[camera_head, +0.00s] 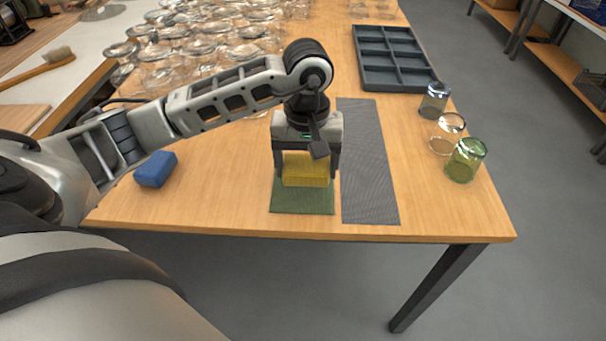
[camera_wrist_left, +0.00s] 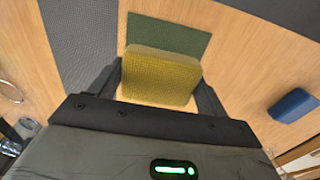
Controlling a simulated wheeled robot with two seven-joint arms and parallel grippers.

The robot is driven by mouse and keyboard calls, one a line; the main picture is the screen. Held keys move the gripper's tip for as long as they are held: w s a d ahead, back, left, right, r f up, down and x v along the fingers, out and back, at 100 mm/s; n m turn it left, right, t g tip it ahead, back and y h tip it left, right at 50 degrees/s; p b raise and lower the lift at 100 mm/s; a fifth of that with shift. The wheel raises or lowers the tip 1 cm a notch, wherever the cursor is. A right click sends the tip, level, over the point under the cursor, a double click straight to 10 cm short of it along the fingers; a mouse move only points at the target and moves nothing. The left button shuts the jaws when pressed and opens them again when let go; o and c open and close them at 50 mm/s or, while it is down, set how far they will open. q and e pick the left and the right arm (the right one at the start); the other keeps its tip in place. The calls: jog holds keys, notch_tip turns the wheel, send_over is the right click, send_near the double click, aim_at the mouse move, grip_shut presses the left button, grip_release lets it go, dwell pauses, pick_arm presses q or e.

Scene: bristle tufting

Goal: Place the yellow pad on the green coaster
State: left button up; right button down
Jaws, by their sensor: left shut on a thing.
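The yellow pad (camera_head: 306,170) is between the fingers of my left gripper (camera_head: 306,172), which is shut on it. In the head view the pad covers the far part of the green coaster (camera_head: 302,201). In the left wrist view the pad (camera_wrist_left: 160,78) overlaps the edge of the green coaster (camera_wrist_left: 172,34), and part of the pad reaches past it. I cannot tell whether the pad touches the coaster or is held above it. My right gripper is not in view.
A grey ribbed mat (camera_head: 368,165) lies just right of the coaster. A blue block (camera_head: 156,169) sits at the left. Three glasses, one of them green (camera_head: 464,161), stand near the right edge. A dark divided tray (camera_head: 393,58) and many glasses (camera_head: 215,40) are further back.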

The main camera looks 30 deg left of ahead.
aim_at(303, 178)
pick_arm(q)
jog(key=f, duration=0.2)
jog(key=a+f, duration=0.1)
jog(key=shift+w+f+p, duration=0.2)
jog(key=shift+f+p, duration=0.1)
jog(key=shift+f, duration=0.35)
jog(key=shift+f, duration=0.2)
jog(key=o, duration=0.9)
